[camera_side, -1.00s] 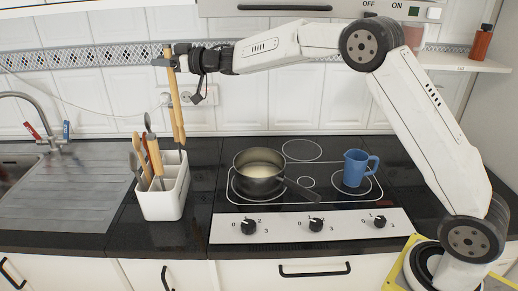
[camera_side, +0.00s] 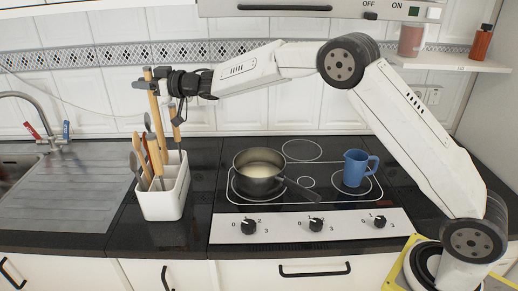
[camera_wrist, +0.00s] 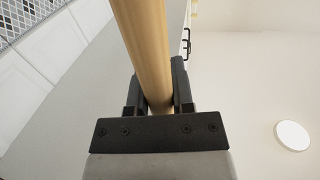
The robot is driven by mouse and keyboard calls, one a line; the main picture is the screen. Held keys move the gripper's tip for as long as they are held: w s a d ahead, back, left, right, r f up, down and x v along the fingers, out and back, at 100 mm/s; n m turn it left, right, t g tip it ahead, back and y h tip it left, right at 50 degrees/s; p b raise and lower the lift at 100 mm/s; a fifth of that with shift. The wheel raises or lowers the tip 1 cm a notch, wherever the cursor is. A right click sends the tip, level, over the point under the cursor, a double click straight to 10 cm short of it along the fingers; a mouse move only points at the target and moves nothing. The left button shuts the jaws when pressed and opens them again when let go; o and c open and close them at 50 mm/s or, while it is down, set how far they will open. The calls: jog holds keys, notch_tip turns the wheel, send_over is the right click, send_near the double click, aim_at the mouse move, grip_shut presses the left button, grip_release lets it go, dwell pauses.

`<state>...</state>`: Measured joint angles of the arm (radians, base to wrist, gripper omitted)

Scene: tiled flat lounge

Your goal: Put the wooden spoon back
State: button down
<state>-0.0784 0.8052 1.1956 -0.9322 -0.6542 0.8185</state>
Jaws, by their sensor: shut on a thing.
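The wooden spoon (camera_side: 154,108) is a long, pale wooden stick, held nearly upright. My gripper (camera_side: 152,84) is shut on it near its upper end, above the white utensil holder (camera_side: 164,207). The spoon's lower part reaches down to the holder's opening among other utensils. I cannot tell exactly how deep it is or which compartment it lines up with. In the wrist view, the spoon's shaft (camera_wrist: 143,40) runs between the two dark fingers of my gripper (camera_wrist: 157,92).
Several utensils (camera_side: 137,162) stand in the holder's left part, and another wooden handle (camera_side: 176,127) rises at its back. A pot (camera_side: 258,178) and a blue jug (camera_side: 355,168) stand on the hob at right. The sink (camera_side: 20,165) is at left.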

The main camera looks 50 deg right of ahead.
aim_at(156, 126)
notch_tip(156, 126, down, 8)
jog(key=shift+f, duration=2.2)
jog(key=shift+c, duration=2.4)
grip_release()
jog(key=shift+s, duration=0.1)
jog(key=shift+s+d, duration=0.3)
jog(key=v, duration=1.1)
